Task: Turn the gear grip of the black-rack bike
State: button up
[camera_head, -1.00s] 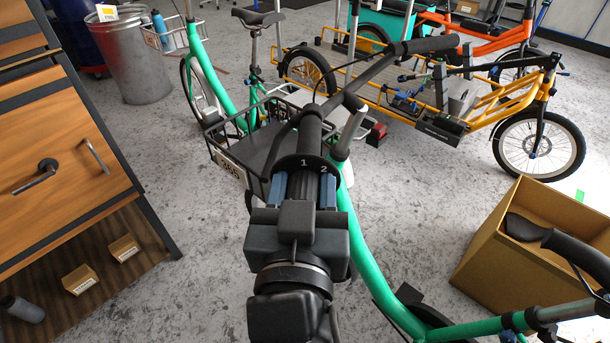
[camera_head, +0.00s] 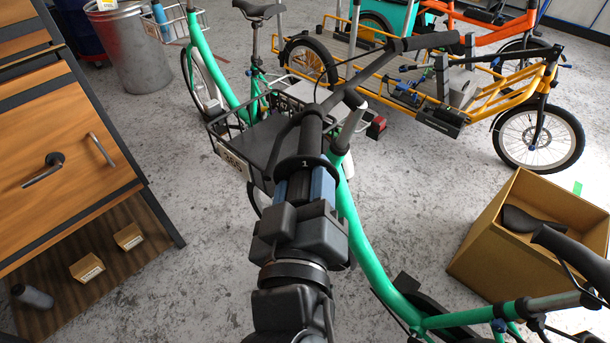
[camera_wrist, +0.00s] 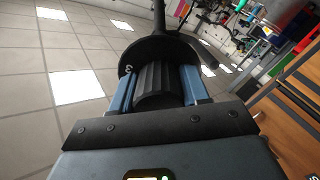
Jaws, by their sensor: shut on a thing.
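The green bike (camera_head: 348,205) with the black front rack (camera_head: 262,150) stands before me, its handlebar (camera_head: 362,88) running across the picture. My gripper (camera_head: 302,182) is shut around the black gear grip on the near end of this handlebar. In the wrist view, the ribbed gear grip (camera_wrist: 156,84) lies between the two blue fingers. A black collar (camera_head: 301,162) beside the grip shows the numeral 1 in the head view. In the wrist view a numeral like 3 shows at the collar's left; no pointer mark is clear.
A wooden cabinet (camera_head: 80,150) is at the left. A yellow cargo bike (camera_head: 440,105) and another green bike (camera_head: 205,65) stand behind. Grey floor is clear between the cabinet and the bike.

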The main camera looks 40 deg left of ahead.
dwell(0.3)
jog(key=o, duration=1)
jog(key=b+v, duration=0.1)
jog(key=v, duration=0.6)
jog(key=shift+s+d+b, duration=0.2)
jog(key=shift+s+b, duration=0.15)
jog(key=shift+d, duration=0.1)
